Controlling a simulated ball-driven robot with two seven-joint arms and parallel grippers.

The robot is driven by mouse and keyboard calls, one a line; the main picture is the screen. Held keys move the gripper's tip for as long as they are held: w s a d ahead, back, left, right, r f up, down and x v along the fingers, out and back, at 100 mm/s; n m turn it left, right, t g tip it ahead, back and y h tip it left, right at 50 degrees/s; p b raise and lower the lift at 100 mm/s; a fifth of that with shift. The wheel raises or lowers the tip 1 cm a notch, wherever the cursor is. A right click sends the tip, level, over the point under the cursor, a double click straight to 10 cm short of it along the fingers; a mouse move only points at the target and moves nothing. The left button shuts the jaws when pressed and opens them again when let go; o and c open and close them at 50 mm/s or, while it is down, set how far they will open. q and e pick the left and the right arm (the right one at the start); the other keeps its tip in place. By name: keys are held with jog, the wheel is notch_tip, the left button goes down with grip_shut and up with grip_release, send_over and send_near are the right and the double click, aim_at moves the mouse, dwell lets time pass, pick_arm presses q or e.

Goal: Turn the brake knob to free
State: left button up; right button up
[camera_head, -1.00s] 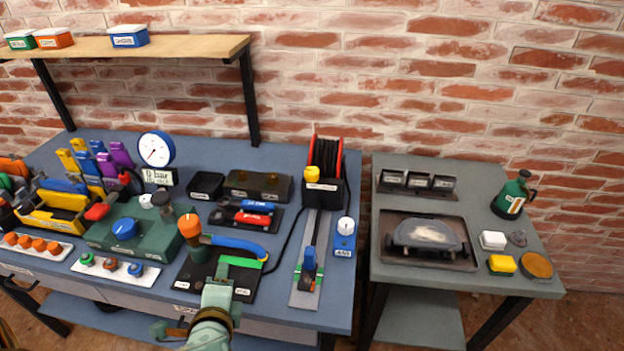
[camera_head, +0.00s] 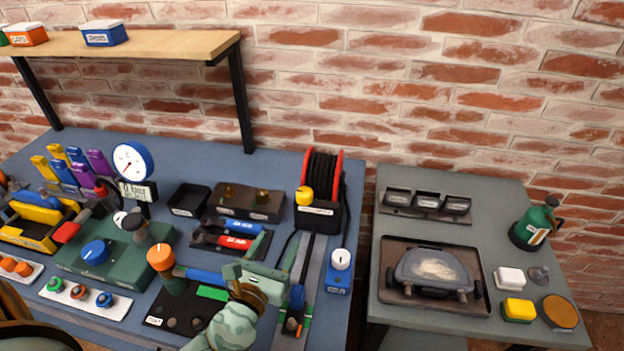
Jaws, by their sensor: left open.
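A yellow knob (camera_head: 304,195) sits on the dark base of a cable reel (camera_head: 322,175) with red rims. A white knob (camera_head: 341,258) sits on a small blue box (camera_head: 338,279) to the right. Their labels are too small to read, so I cannot tell which is the brake knob. My left gripper (camera_head: 260,271) is open and empty over the bench, in front of and left of the reel, clear of both knobs. It partly covers the black plate with the orange-topped post. My right gripper is not in view.
An orange-topped post (camera_head: 161,258) with a blue handle stands left of the gripper. A rail with a blue slider (camera_head: 297,297) is close at its right. A green box with a blue knob (camera_head: 95,252) and a gauge (camera_head: 133,161) are further left. A grey table (camera_head: 372,315) stands right, across a gap.

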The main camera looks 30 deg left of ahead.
pick_arm(q)
jog(key=w, duration=0.2)
send_near(302, 199)
jog(key=w, duration=0.5)
jog(key=w+a, duration=0.1)
jog(key=w, duration=0.5)
jog(key=shift+w+a+f, duration=0.1)
jog(key=shift+w+a, duration=0.15)
jog(key=shift+w, duration=0.15)
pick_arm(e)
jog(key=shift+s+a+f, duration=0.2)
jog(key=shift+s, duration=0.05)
pick_arm(q)
jog(key=c, duration=1)
